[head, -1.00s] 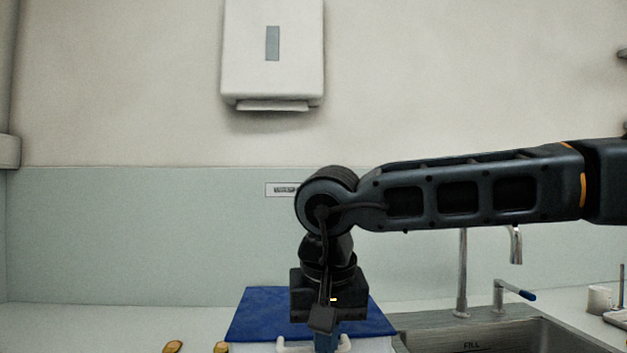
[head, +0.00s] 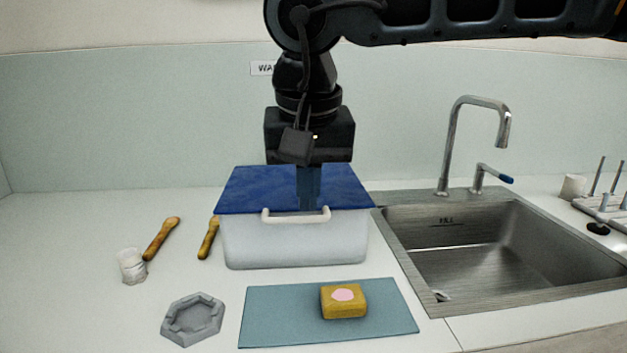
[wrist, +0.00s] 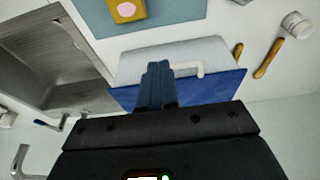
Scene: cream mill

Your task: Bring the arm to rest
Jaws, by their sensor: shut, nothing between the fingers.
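My gripper (head: 309,205) points straight down in the head view, with its blue fingers shut and nothing between them. It is in front of or over the blue lid (head: 248,190) of a translucent white box (head: 295,243). In the wrist view the shut fingers (wrist: 156,68) overlap the lid (wrist: 215,92) near the handle (wrist: 190,71). I cannot tell whether the fingertips touch the lid.
A steel sink (head: 500,245) with a tall tap (head: 450,140) lies right of the box. In front are a teal mat (head: 275,315) with a yellow block (head: 344,302) and a grey hexagonal dish (head: 192,320).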

